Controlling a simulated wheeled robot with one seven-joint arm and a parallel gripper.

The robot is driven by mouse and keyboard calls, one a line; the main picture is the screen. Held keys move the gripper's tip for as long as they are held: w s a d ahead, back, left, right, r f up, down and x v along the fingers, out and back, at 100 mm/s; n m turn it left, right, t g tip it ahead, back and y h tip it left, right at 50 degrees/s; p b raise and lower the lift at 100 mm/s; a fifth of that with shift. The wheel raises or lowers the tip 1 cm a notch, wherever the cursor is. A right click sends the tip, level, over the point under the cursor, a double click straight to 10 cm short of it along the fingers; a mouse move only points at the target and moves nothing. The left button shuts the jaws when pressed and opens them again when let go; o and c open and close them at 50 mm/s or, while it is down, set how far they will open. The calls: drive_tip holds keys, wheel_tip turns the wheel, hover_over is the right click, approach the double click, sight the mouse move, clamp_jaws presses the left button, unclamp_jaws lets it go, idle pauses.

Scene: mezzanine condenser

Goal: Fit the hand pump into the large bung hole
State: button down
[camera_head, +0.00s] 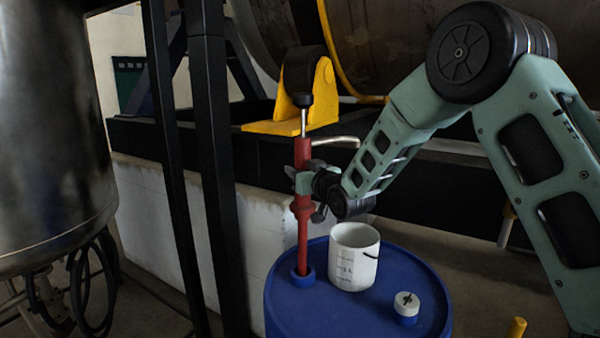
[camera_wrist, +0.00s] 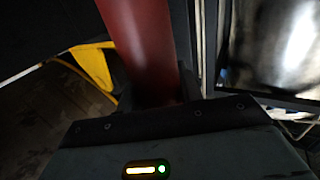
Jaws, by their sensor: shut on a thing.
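The hand pump (camera_head: 303,222) is a long red tube with a silver rod and a black knob on top. It stands about upright above the left part of the blue drum (camera_head: 350,318). Its lower end meets the large bung hole (camera_head: 303,277), a raised blue ring on the drum top. How deep the tube sits in the ring is hidden. My gripper (camera_head: 303,182) is shut on the red body at mid height.
A white measuring jug (camera_head: 352,262) stands on the drum just right of the pump. A small white and blue cap (camera_head: 406,305) sits near the drum's right edge. Black posts (camera_head: 215,150) stand left, and a yellow bracket (camera_head: 300,110) is behind the pump's top.

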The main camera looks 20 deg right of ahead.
sight(305, 241)
drive_tip(key=shift+f+b, duration=9.75)
drive_tip(key=shift+f, duration=0.2)
drive_tip(key=c, duration=1)
unclamp_jaws()
drive_tip(key=shift+o, duration=0.8)
drive_tip(key=shift+f, duration=0.15)
drive_tip(key=b+v, duration=0.1)
drive_tip(key=v, duration=1.6)
drive_tip(key=shift+s, duration=0.25)
drive_tip(key=shift+d, duration=0.1)
